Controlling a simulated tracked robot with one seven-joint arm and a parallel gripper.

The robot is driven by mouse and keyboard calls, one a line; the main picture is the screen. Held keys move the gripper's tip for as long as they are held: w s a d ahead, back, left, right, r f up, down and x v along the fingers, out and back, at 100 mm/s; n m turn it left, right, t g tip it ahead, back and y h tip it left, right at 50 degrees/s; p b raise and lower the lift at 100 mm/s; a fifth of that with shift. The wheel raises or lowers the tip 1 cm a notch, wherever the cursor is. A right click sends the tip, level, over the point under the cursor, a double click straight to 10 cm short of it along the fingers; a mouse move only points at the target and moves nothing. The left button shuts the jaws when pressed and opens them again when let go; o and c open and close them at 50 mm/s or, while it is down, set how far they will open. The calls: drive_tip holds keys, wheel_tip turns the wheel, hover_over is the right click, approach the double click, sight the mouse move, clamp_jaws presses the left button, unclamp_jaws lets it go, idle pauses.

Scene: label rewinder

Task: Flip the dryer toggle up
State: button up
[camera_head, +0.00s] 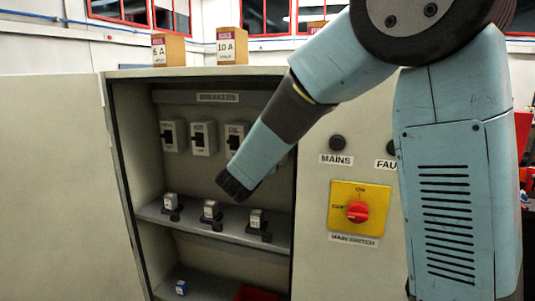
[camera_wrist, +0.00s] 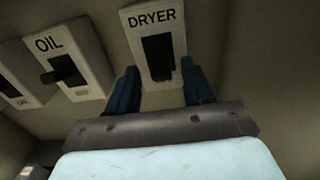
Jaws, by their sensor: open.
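The dryer breaker, a pale box marked DRYER (camera_wrist: 150,18), is in the upper middle of the wrist view. Its black toggle (camera_wrist: 158,54) sits in the box face; whether it is up or down is hard to tell. My gripper (camera_wrist: 160,80) is open, with one dark blue finger on each side of the breaker's near end and nothing held. Contact with the box cannot be made out. In the head view my arm reaches into the open cabinet and hides the dryer breaker; the fingers do not show there.
The oil breaker (camera_wrist: 66,62) is close on the left. In the head view, other breakers (camera_head: 203,138) line the cabinet back above a shelf (camera_head: 185,222) with small labelled parts. The open door (camera_head: 50,180) is left; a red main switch (camera_head: 357,212) is right.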

drive_tip(key=shift+w+d, duration=0.2)
drive_tip(key=shift+w, duration=0.25)
clamp_jaws()
idle(0.3)
